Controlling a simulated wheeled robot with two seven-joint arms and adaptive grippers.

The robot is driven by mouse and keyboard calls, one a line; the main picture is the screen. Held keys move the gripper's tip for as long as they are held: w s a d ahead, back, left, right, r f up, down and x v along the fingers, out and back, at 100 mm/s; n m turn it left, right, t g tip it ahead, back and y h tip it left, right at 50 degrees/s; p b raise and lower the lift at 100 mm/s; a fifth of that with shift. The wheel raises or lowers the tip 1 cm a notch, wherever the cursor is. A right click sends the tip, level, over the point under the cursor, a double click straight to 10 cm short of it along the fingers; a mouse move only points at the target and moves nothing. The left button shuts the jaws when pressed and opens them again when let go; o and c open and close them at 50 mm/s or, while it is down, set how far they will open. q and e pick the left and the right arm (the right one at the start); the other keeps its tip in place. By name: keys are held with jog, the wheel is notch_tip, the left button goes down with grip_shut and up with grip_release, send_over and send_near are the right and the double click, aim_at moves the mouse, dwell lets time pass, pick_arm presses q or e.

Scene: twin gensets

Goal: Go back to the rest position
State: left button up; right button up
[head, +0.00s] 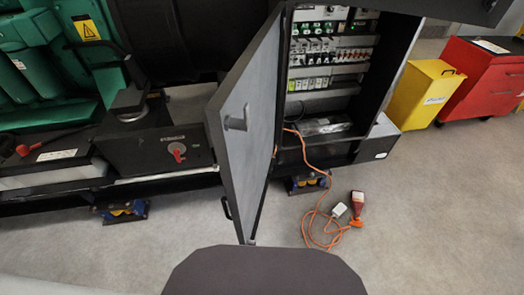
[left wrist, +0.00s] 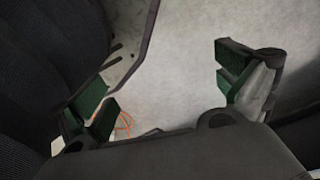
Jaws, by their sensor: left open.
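My left gripper (left wrist: 165,88) shows in the left wrist view. Its two green-padded fingers are wide apart with nothing between them, and grey floor shows beyond. Neither gripper shows in the head view, and my right gripper is in no view. The dark rounded shape at the bottom centre of the head view appears to be part of my own body.
The electrical cabinet (head: 361,68) stands with its grey door (head: 246,125) swung open toward me. A green genset (head: 45,62), yellow bin (head: 424,92) and red cart (head: 483,75) stand behind. Front-right floor is clear.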

pick_arm(q)
jog(key=s+a+r+p, duration=0.2)
jog(key=s+p, duration=0.4)
jog(key=s+a+r+g+p, duration=0.1)
jog(key=s+a+r+p, duration=0.1)
jog(key=s+p, duration=0.3)
jog(key=shift+s+a+y+p, duration=0.3)
jog(key=shift+s+p, duration=0.1)
jog(key=shift+s, duration=0.6)
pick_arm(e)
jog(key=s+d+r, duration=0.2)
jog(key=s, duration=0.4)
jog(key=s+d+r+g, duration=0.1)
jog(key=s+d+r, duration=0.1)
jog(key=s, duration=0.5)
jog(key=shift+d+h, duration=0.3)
pick_arm(q)
jog(key=shift+s, duration=0.1)
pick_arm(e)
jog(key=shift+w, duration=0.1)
